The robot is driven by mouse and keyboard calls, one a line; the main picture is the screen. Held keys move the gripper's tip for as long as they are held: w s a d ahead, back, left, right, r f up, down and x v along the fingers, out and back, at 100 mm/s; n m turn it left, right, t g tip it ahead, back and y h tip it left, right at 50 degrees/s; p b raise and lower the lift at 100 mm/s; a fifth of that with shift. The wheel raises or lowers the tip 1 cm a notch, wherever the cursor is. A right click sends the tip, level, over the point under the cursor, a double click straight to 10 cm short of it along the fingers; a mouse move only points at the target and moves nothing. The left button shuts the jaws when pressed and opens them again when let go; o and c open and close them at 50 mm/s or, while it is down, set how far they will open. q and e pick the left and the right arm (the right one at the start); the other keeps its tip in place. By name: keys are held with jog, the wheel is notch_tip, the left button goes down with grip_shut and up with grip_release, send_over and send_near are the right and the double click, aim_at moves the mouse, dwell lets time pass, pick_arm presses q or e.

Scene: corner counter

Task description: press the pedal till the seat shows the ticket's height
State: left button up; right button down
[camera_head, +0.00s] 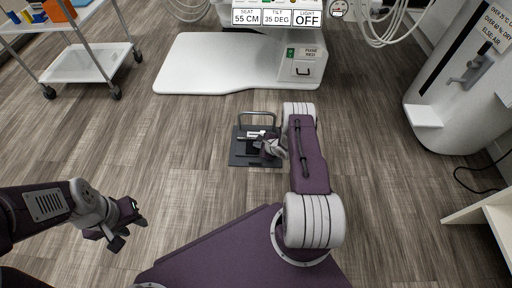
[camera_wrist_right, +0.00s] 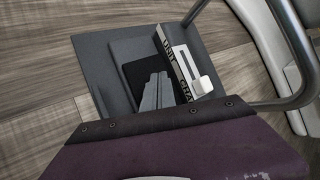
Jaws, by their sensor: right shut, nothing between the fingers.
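The foot pedal unit (camera_head: 238,157) is a dark plate on the floor with a metal hoop at its far side. In the right wrist view the grey plate (camera_wrist_right: 92,55) carries a black pad (camera_wrist_right: 130,66), a lettered bar and a white block (camera_wrist_right: 201,85). My right gripper (camera_head: 266,148) is shut and empty, its fingers (camera_wrist_right: 160,76) over the black pad; I cannot tell whether they touch it. The seat display (camera_head: 246,17) reads 55 CM. My left gripper (camera_head: 130,232) is open and empty above the floor. I see no ticket.
Beside the seat display, tilt reads 35 DEG and light reads OFF. The white chair base (camera_head: 215,62) lies beyond the pedal. A white cart (camera_head: 82,62) stands at upper left, a white cabinet (camera_head: 455,110) at right. Floor between left gripper and pedal is clear.

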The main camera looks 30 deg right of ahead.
jog(key=shift+r+p, duration=0.65)
jog(key=shift+r, duration=0.05)
jog(key=shift+r, duration=0.15)
